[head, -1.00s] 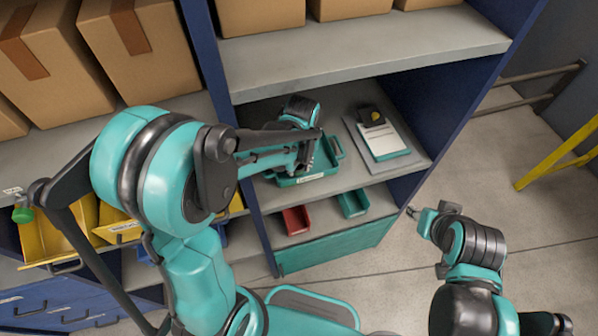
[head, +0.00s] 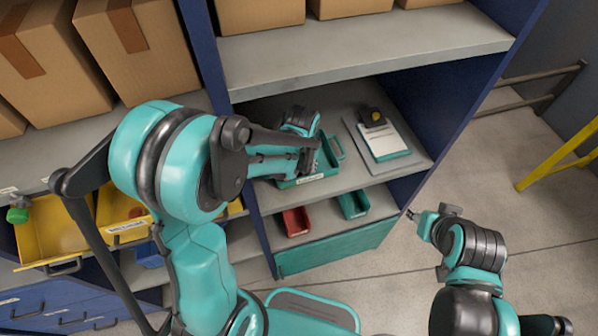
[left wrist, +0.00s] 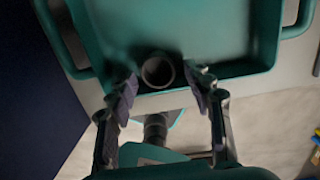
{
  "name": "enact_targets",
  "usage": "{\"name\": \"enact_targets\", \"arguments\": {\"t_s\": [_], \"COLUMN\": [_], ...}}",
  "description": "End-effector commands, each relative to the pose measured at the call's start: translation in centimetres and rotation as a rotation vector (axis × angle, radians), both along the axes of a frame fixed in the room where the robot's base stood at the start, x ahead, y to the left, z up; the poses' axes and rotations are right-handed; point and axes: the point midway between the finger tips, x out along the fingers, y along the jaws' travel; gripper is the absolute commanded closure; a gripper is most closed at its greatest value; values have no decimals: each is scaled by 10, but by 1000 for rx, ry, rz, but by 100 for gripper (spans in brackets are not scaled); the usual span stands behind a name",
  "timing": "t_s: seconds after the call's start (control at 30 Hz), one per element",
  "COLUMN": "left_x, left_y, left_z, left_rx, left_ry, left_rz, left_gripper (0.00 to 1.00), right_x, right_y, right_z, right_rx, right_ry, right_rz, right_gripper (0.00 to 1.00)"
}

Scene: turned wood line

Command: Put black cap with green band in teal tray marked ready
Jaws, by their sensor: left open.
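The teal tray (head: 335,160) stands on the middle shelf, with a pale label on its front that I cannot read. In the left wrist view the tray (left wrist: 270,50) fills the upper part. A dark round hollow piece, which looks like the black cap (left wrist: 158,72), is at the tray's near wall; no green band shows. My left gripper (head: 312,155) is at the tray in the head view. In the left wrist view its fingers (left wrist: 162,90) are apart, one on each side of the cap. My right gripper (head: 411,214) hangs over the floor, away from the shelves.
A clipboard (head: 388,143) with a black and yellow item (head: 372,117) lies right of the tray. Red (head: 296,222) and teal (head: 353,204) bins sit on the shelf below. Yellow bins (head: 55,235) and a green knob-like piece (head: 17,215) are at left. A shelf is above.

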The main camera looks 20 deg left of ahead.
Motion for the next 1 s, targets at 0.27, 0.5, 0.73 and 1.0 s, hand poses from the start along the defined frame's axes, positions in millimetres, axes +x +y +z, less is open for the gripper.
{"name": "enact_targets", "arguments": {"t_s": [0.27, 0.5, 0.73, 1.0], "left_x": [-3, -5, -6, -6], "left_y": [-2, -4, -4, -4], "left_z": [45, 74, 77, 77], "left_rx": [0, 0, 0, 0], "left_ry": [0, 0, 0, 0], "left_rz": [0, 0, 0, 0], "left_gripper": [49, 49, 49, 49], "right_x": [0, 0, 0, 0], "right_y": [0, 0, 0, 0], "right_z": [15, 22, 22, 22], "right_rx": [0, 0, 0, 0], "right_ry": [0, 0, 0, 0], "right_rz": [0, 0, 0, 0], "right_gripper": [60, 60, 60, 60]}}
